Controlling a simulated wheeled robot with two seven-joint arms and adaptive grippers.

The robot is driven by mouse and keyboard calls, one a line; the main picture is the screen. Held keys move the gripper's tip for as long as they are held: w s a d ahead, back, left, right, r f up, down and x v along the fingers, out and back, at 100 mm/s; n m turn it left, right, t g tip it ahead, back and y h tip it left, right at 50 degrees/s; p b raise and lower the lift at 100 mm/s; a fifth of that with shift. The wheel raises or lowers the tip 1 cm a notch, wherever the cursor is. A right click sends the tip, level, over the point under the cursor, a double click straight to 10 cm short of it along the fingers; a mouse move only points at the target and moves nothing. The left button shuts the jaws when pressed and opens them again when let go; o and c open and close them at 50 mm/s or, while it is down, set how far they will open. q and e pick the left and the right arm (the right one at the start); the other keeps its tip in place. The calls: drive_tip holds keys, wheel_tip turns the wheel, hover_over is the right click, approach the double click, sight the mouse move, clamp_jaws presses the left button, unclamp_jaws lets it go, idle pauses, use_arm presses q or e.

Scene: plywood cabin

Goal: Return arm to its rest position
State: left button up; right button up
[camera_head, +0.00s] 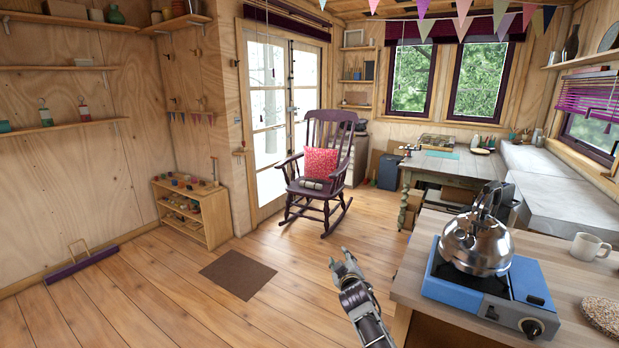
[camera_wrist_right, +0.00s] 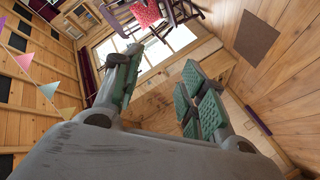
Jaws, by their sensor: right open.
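My right gripper (camera_head: 344,262) is in the lower middle of the head view, left of the counter's near edge, over open floor. It is open with nothing between its fingers. In the right wrist view its two fingers (camera_wrist_right: 160,88) stand apart, with green ribbed pads showing. My left gripper is not in the head view.
A wooden counter (camera_head: 410,283) at right bears a blue stove (camera_head: 450,282) with a steel kettle (camera_head: 477,244) and a white mug (camera_head: 590,246). A rocking chair (camera_head: 320,133) stands by the glass door. A brown mat (camera_head: 238,274) lies on mostly clear floor.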

drive_tip(key=s+d+f+m+g, duration=0.15)
drive_tip(key=s+f, duration=0.25)
drive_tip(key=f, duration=0.7)
drive_tip(key=s+d+f+m+g, duration=0.15)
drive_tip(key=s+f, duration=0.25)
drive_tip(key=f, duration=0.7)
drive_tip(key=s+d+f+m+g, duration=0.15)
drive_tip(key=s+f, duration=0.35)
drive_tip(key=f, duration=0.6)
drive_tip(key=s+d+f+m+g, duration=0.1)
drive_tip(key=s+d+f+g, duration=0.1)
drive_tip(key=s+f, duration=0.7)
drive_tip(key=s+d+f+m+g, duration=0.1)
drive_tip(key=s+d+f+g, duration=0.1)
drive_tip(key=s+f, duration=0.75)
drive_tip(key=s+d+f+g, duration=0.2)
drive_tip(key=s+f, duration=0.2)
drive_tip(key=s, duration=0.9)
drive_tip(key=s+d+f+g, duration=0.2)
drive_tip(key=s+f, duration=0.2)
drive_tip(key=s, duration=1)
drive_tip(key=s+d+f+g, duration=0.2)
drive_tip(key=s+f, duration=0.2)
drive_tip(key=s, duration=1)
drive_tip(key=shift+s+d+h, duration=0.15)
drive_tip(key=shift+d+h, duration=0.25)
drive_tip(key=shift+s+f, duration=0.1)
drive_tip(key=shift+s, duration=0.05)
